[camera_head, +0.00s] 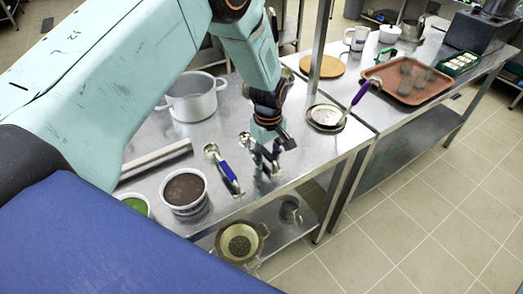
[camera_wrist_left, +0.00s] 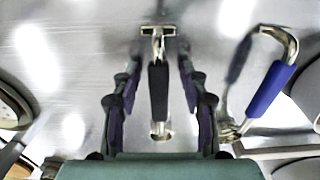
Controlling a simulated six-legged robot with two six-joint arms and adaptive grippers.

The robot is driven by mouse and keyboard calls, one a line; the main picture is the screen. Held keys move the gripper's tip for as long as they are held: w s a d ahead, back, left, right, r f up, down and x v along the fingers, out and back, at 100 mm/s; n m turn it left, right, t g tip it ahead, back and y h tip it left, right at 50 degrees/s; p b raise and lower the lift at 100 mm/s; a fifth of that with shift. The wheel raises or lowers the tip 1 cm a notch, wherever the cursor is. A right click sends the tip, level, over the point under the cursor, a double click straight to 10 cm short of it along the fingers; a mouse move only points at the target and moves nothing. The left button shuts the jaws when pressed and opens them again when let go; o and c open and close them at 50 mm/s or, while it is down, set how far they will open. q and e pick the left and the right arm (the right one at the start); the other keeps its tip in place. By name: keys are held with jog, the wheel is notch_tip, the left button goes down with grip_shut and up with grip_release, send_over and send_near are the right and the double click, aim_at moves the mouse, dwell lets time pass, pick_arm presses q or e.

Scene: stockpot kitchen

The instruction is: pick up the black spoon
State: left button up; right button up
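The black spoon, a metal utensil with a black handle (camera_wrist_left: 158,92), lies on the steel table in the left wrist view, pointing away from me. My left gripper (camera_wrist_left: 158,76) is open, with one finger on each side of the handle and a gap on both sides. In the head view my left gripper (camera_head: 268,148) reaches down over the near table and mostly hides the spoon. I cannot tell how high the fingers are above the table. My right gripper is not in view.
A blue-handled utensil (camera_head: 227,171) lies just left of the gripper; its blue handle (camera_wrist_left: 270,89) is close to the right finger in the wrist view.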

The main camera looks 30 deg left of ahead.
pick_arm(q)
jog(key=shift+w+a+f, duration=0.15)
jog(key=shift+c, duration=1.3)
jog(key=shift+d+r, duration=0.2)
grip_shut()
jog(key=shift+a+f, duration=0.1)
